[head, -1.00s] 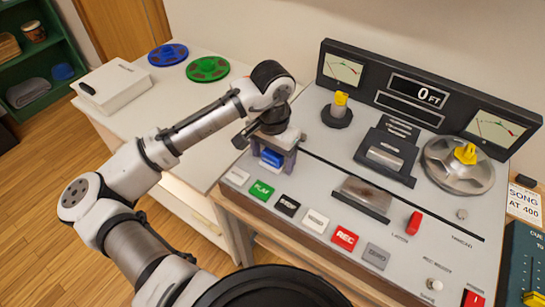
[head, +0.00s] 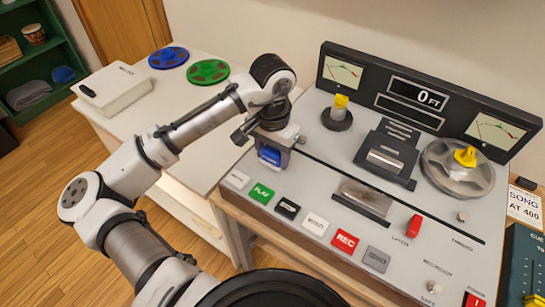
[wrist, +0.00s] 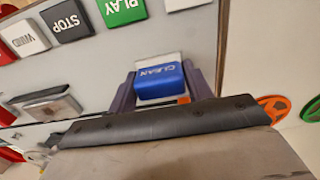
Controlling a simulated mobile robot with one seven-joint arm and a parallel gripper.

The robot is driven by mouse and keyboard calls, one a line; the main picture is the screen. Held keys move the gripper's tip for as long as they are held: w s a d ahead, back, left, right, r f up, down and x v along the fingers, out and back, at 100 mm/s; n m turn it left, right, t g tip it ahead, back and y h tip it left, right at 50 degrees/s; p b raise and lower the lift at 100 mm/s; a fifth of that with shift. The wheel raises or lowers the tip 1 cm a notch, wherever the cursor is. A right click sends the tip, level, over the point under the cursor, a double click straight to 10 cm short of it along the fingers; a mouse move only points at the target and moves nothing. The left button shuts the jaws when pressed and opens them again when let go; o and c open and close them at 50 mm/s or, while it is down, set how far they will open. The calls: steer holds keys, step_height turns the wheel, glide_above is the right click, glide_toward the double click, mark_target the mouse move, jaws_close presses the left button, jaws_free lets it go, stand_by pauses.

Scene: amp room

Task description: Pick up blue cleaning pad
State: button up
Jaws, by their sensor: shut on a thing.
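The blue cleaning pad (head: 269,156) is a small blue block at the left end of the tape machine's panel, above the row of buttons. In the wrist view the pad (wrist: 158,80) shows the word CLEAN, with a pale plate behind its far edge. My gripper (head: 272,152) points down over it. In the wrist view its purple fingers (wrist: 160,88) stand on both sides of the pad, and it is shut on the pad. The pad's underside is hidden, so I cannot tell whether it is clear of the panel.
The tape machine (head: 320,190) has a button row along its front and a reel hub (head: 458,168) at right. A white side table (head: 130,125) holds a white box (head: 112,88), a blue reel (head: 168,57) and a green reel (head: 208,71). A green shelf stands far left.

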mark_target(272, 150)
step_height(272, 150, up, 18)
stand_by(0.3)
steer(key=shift+r, duration=0.1)
